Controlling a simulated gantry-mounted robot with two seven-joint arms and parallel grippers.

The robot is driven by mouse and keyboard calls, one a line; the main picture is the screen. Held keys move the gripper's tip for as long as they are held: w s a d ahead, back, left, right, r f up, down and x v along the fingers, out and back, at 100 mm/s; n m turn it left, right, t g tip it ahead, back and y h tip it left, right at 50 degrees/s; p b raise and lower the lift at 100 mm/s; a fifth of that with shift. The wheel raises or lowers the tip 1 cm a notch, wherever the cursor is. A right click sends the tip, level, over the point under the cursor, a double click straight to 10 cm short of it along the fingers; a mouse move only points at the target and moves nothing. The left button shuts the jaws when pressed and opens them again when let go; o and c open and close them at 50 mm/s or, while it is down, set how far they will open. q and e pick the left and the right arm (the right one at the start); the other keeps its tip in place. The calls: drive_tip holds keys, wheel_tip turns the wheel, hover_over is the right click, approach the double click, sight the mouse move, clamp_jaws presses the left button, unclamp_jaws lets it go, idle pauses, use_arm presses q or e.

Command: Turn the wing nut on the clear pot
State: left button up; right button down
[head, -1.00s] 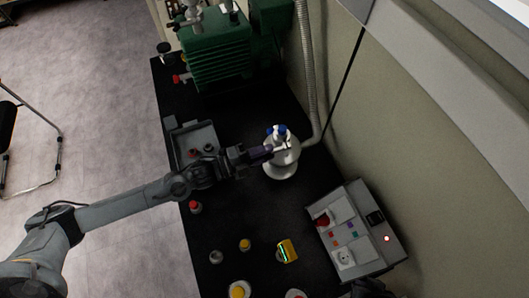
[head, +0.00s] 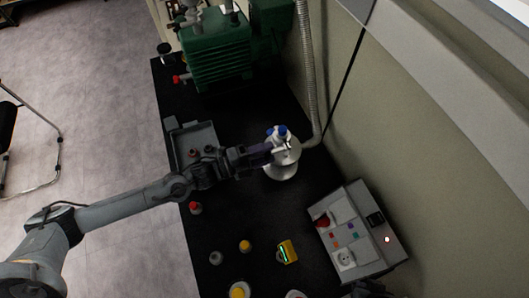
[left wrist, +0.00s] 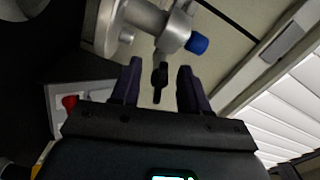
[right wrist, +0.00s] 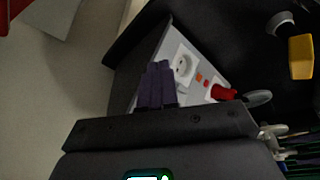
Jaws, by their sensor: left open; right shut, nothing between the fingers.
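The pot (head: 281,172) stands at the right of the black bench in the head view, pale and shiny with blue-capped fittings on top. In the left wrist view the pot (left wrist: 150,18) shows as a silvery body with a blue knob (left wrist: 197,44). A small dark piece (left wrist: 160,76), which looks like the wing nut, is between the fingers of my left gripper (left wrist: 159,68), with gaps on both sides. My left gripper (head: 268,154) is open at the pot's upper left side. My right gripper (right wrist: 157,72) is shut and empty, away from the pot.
A grey control box (head: 357,230) with sockets and a red switch is at the lower right. A grey tray (head: 202,136) lies left of the pot. Several small bottles and a yellow device (head: 287,251) stand in front. A green pump (head: 218,55) and hose (head: 308,70) are behind.

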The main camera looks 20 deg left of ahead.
use_arm(q)
drive_tip(key=shift+s+a, duration=0.1)
drive_tip(key=v, duration=1)
drive_tip(key=shift+s+a, duration=0.2)
